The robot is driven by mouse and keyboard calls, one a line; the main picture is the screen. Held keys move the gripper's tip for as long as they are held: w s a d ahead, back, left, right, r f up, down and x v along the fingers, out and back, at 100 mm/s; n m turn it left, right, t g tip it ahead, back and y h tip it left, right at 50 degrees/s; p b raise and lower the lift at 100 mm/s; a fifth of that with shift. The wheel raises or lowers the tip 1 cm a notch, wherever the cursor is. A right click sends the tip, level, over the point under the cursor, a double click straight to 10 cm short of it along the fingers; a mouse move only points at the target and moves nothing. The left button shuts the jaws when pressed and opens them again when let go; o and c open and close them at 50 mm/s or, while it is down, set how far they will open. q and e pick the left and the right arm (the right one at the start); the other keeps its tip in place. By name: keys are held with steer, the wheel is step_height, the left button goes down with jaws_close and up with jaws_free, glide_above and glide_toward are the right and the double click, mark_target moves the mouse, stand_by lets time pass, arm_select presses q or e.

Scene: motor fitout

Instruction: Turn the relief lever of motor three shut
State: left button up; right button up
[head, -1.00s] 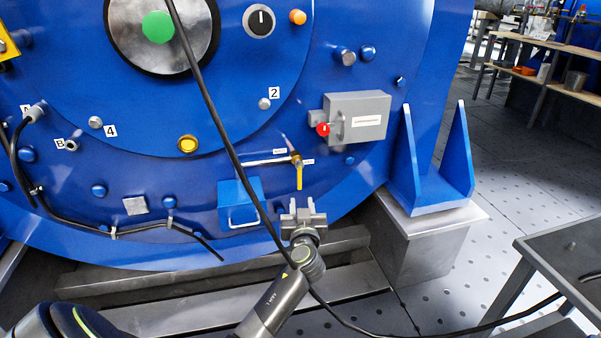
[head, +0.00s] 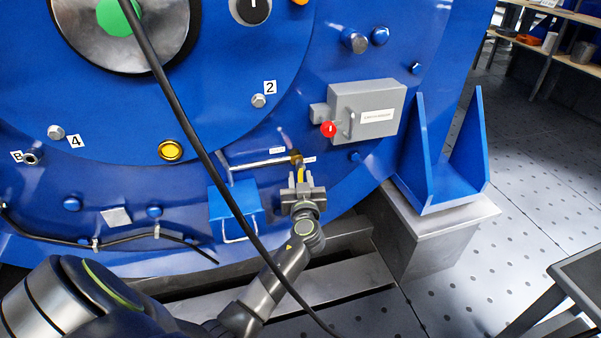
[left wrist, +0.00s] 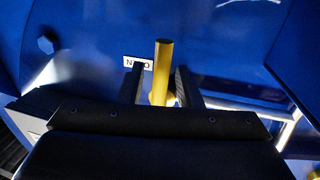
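The yellow relief lever (head: 300,173) hangs down from the brass valve (head: 296,159) on a silver pipe, low on the blue motor. My left gripper (head: 301,186) is just below it in the head view, fingers pointing up at it. In the left wrist view the lever (left wrist: 163,65) stands between the two dark fingers of my left gripper (left wrist: 160,85). The fingers are apart, with a gap on the left side of the lever; contact on the right is hard to tell. A white label (left wrist: 138,63) behind is partly hidden. My right gripper is not in view.
A grey box (head: 366,110) with a red knob (head: 328,129) is up and right of the lever. A blue box (head: 234,206) with a handle is to the left. A black cable (head: 185,120) hangs across the front. A blue bracket (head: 440,165) stands at right.

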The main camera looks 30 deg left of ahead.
arm_select(q)
steer(key=shift+c, duration=0.2)
jaws_close()
stand_by(0.3)
